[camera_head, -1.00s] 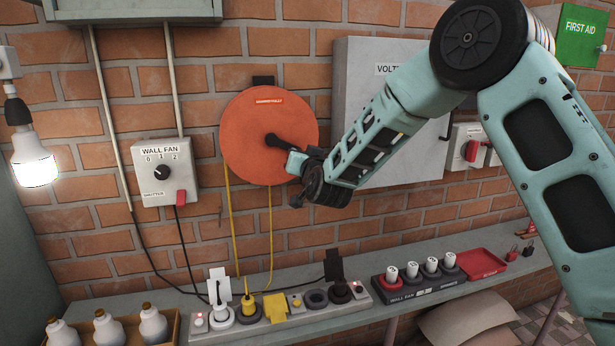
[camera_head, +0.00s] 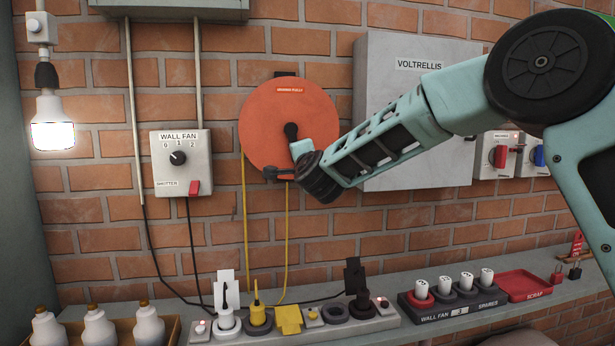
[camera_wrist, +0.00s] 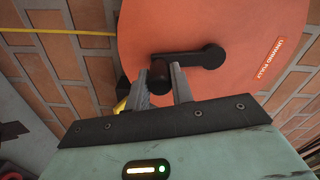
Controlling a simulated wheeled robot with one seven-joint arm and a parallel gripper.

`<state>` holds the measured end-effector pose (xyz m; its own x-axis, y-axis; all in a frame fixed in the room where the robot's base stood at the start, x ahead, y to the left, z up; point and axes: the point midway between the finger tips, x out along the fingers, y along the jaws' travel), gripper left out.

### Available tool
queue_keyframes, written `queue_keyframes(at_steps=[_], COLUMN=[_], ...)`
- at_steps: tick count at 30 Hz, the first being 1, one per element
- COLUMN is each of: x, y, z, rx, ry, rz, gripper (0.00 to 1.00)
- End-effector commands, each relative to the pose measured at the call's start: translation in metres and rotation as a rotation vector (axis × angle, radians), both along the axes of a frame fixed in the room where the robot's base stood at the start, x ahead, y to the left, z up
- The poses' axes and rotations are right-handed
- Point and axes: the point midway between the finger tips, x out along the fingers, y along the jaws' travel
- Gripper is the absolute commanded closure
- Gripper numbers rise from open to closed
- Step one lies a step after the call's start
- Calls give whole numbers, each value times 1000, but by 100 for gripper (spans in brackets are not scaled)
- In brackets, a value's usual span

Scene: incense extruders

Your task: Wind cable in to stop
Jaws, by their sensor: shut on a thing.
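The round orange cable reel (camera_head: 265,118) hangs on the brick wall. A dark crank (camera_head: 290,130) sits at its middle. In the wrist view, the crank arm (camera_wrist: 188,57) runs left from its hub to a dark knob (camera_wrist: 159,76). My gripper (camera_wrist: 160,88) is shut on that knob, one finger on each side. In the head view, my gripper (camera_head: 296,146) is just below the hub and hides most of the crank. Yellow cable (camera_head: 246,215) hangs in two strands below the reel towards a yellow plug (camera_head: 257,313) in the power strip.
A wall fan switch box (camera_head: 181,160) is left of the reel, and a grey cabinet (camera_head: 400,100) is right of it, behind my arm. Below, a shelf carries the power strip (camera_head: 290,333), a block of spares (camera_head: 455,300) and a red scrap tray (camera_head: 523,286).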

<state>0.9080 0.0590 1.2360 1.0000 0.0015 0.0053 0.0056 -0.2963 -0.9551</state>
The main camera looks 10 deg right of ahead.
Motion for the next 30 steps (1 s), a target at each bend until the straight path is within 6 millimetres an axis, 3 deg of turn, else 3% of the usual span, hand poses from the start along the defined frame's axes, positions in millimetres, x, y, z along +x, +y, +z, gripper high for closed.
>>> queue_keyframes(at_steps=[1,10,30], x=[0,0,0], y=[4,26,65], z=[-9,-7,15], rx=[45,330,917], ry=[1,2,3], rz=[1,1,1], gripper=[100,100,100])
